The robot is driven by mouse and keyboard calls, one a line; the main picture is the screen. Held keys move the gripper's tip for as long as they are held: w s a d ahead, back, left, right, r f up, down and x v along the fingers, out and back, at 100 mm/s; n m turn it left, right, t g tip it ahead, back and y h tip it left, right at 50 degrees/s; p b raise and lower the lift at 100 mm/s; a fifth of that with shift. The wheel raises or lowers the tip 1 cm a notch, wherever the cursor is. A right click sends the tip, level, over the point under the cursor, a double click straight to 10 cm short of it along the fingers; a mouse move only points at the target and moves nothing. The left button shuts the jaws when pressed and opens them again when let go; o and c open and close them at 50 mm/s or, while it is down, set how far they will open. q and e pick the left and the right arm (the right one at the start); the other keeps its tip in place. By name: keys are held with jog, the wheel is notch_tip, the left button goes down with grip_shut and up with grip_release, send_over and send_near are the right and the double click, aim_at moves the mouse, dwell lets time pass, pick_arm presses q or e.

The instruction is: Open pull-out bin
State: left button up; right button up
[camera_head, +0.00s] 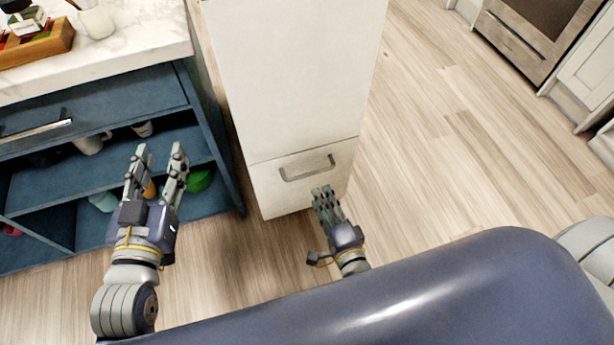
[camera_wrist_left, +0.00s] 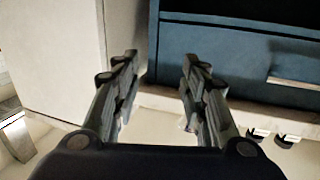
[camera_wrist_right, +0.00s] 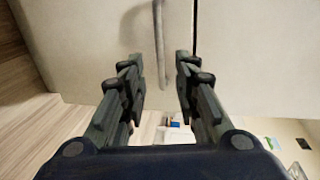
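The pull-out bin's front is a white lower panel (camera_head: 275,197) of a tall white cabinet, and it looks flush with the panel above. Its grey bar handle (camera_head: 307,168) also shows in the right wrist view (camera_wrist_right: 160,45), lying in line with the gap between the fingers. My right gripper (camera_head: 322,190) is open and empty, just below and in front of the handle in the head view. I cannot tell whether it touches the handle. My left gripper (camera_head: 160,150) is open and empty, in front of the blue shelving.
The blue shelving (camera_head: 110,185) with a marble top (camera_head: 130,35) stands left of the cabinet. A mug (camera_head: 90,145) and a green bowl (camera_head: 199,181) are on its shelves. An oven (camera_head: 530,40) is at the far right. Wooden floor (camera_head: 450,160) right of the cabinet is clear.

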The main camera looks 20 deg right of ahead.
aim_at(311, 175)
pick_arm(q)
notch_tip(311, 175, up, 12)
jog(key=s+t+h+b, duration=0.2)
jog(key=s+t, duration=0.1)
jog(key=t, duration=0.4)
jog(key=shift+d+h+b, duration=0.3)
jog(key=shift+d+b, duration=0.05)
jog(key=shift+d, duration=0.1)
pick_arm(e)
jog(key=shift+w+a+f, duration=0.1)
jog(key=shift+w+f, duration=0.25)
jog(key=shift+w, duration=1.3)
jog(key=shift+w+f, duration=0.3)
jog(key=shift+w, duration=1.4)
jog(key=shift+w+a+f, duration=0.1)
jog(key=shift+w+f, duration=0.25)
jog(key=shift+w, duration=1.3)
pick_arm(q)
jog(key=shift+r, duration=0.1)
pick_arm(e)
grip_shut()
